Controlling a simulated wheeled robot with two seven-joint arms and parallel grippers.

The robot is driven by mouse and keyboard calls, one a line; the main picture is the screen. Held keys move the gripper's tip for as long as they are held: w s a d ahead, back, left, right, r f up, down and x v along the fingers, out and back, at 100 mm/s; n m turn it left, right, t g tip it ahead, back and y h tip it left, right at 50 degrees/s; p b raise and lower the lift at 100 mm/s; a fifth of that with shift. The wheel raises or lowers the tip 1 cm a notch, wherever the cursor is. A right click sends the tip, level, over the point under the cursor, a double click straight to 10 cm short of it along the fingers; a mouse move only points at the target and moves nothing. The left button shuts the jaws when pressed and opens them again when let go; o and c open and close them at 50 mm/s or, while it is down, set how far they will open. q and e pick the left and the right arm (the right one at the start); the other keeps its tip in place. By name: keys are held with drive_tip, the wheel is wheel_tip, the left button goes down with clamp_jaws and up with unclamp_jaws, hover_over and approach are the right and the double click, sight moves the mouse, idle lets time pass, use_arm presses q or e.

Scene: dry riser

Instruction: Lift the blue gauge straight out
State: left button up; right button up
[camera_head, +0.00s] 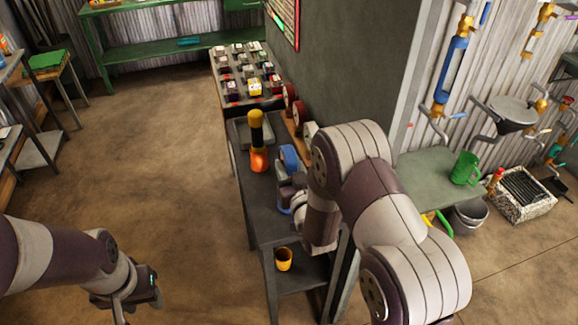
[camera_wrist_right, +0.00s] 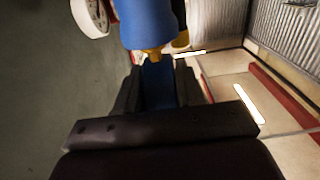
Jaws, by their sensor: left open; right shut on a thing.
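The blue gauge (camera_head: 289,157) shows in the head view above the dark bench, beside my right gripper (camera_head: 286,178). In the right wrist view a blue round body (camera_wrist_right: 152,25) with a yellow part under it fills the top centre. My right gripper (camera_wrist_right: 158,88) is shut on a blue part of it between the two dark fingers. I cannot tell whether the gauge touches anything below; my right arm hides part of that area. My left gripper (camera_head: 124,300) is open and empty at the lower left, over the floor, far from the gauge.
Red-rimmed gauges (camera_head: 298,114) stand in a row along the wall, with a white one nearer. An orange-and-yellow tool (camera_head: 257,140) stands on the bench (camera_head: 260,205). A yellow cup (camera_head: 284,259) is on the lower shelf. A green mug (camera_head: 465,168) stands right.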

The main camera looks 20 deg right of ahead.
sight(294, 160)
drive_tip(key=r, duration=0.4)
drive_tip(key=shift+s+d+b, duration=0.15)
drive_tip(key=shift+d+b, duration=0.1)
drive_tip(key=shift+b, duration=0.05)
drive_tip(key=s+d+r, duration=0.6)
drive_tip(key=s+d, duration=0.1)
drive_tip(key=d, duration=0.1)
drive_tip(key=s+a+r, duration=0.1)
drive_tip(key=s+a, duration=0.3)
drive_tip(key=s, duration=0.5)
drive_tip(key=shift+p, duration=0.35)
